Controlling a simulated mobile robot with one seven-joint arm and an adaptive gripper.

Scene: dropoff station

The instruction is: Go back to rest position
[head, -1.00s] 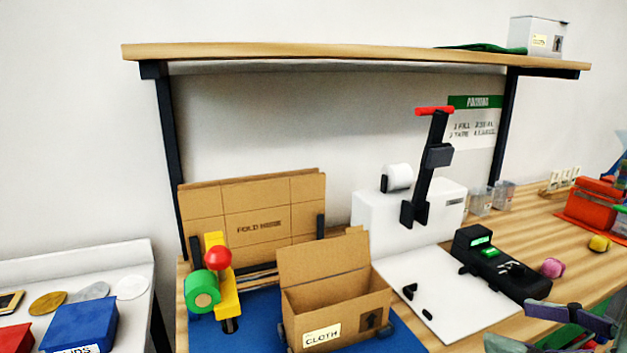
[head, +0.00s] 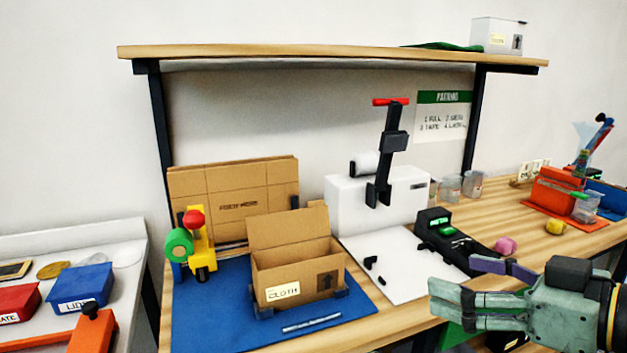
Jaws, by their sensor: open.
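My gripper (head: 482,285) is in the lower right of the head view, pointing left, with its fingers apart and nothing visible between them. It appears in front of the right part of the wooden table (head: 405,312). An open cardboard box labelled CLOTH (head: 322,278) stands on the blue mat (head: 222,305), left of my gripper and apart from it. The box's back flap stands up.
A white press with a red-handled lever (head: 390,150) stands behind a white board (head: 385,262). A black device with a green display (head: 437,222), pink and yellow pieces and a red bin (head: 560,190) are to the right. A shelf (head: 330,52) spans above. Left are lidded boxes (head: 82,288).

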